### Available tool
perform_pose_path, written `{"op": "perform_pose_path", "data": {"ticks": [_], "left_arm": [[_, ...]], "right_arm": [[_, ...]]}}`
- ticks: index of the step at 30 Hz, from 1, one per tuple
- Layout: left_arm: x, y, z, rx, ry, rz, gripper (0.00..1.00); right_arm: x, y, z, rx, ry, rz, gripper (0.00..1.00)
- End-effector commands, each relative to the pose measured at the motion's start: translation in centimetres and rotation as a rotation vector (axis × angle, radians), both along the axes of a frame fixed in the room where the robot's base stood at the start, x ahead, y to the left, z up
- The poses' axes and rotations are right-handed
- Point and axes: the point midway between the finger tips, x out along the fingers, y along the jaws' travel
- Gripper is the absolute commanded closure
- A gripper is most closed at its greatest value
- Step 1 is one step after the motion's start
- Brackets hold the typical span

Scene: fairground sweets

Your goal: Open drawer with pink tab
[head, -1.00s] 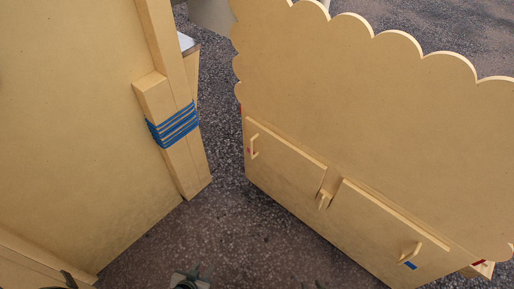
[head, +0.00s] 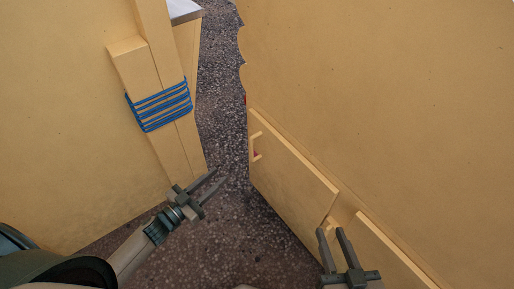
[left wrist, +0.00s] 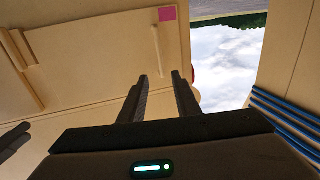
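The left panel (head: 285,170) of the wooden cabinet bears a pale upright handle (head: 255,146) with a small reddish-pink mark beside it in the head view. In the left wrist view a bright pink tab (left wrist: 168,13) sits at the panel's corner, close to the handle (left wrist: 156,48). The panel looks shut. My left gripper (head: 220,175) is open and empty, to the left of the panel and apart from it. Its spread fingers (left wrist: 160,75) point toward the handle in the left wrist view. My right gripper (head: 330,231) is open, in front of the cabinet's middle.
A wooden wall with a post (head: 150,85) wrapped in blue rope (head: 160,105) stands at left. A second panel (head: 385,255) lies to the right, partly behind my right gripper. Dark paving (head: 225,120) is clear between wall and cabinet.

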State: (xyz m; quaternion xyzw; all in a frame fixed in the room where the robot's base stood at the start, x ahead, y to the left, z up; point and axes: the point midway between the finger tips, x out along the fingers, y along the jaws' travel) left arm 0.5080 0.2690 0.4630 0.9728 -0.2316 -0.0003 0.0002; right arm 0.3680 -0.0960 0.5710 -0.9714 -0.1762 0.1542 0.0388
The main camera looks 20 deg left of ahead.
Motion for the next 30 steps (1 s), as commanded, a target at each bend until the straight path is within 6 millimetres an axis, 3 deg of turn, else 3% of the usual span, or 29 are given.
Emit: {"op": "perform_pose_path", "data": {"ticks": [11, 17, 30], "left_arm": [[0.1, 0.0, 0.0, 0.0, 0.0, 0.001, 0.7], [1.1, -0.5, 0.0, 0.0, -0.001, 0.001, 0.7], [7.2, -3.5, 0.0, 0.0, -0.002, 0.002, 0.7]], "right_arm": [[0.0, 0.0, 0.1, 0.0, -0.001, 0.0, 0.69], [0.1, 0.1, 0.3, 0.005, -0.018, -0.001, 0.69], [0.5, 0.8, 2.5, 0.043, -0.142, 0.0, 0.69]]}}
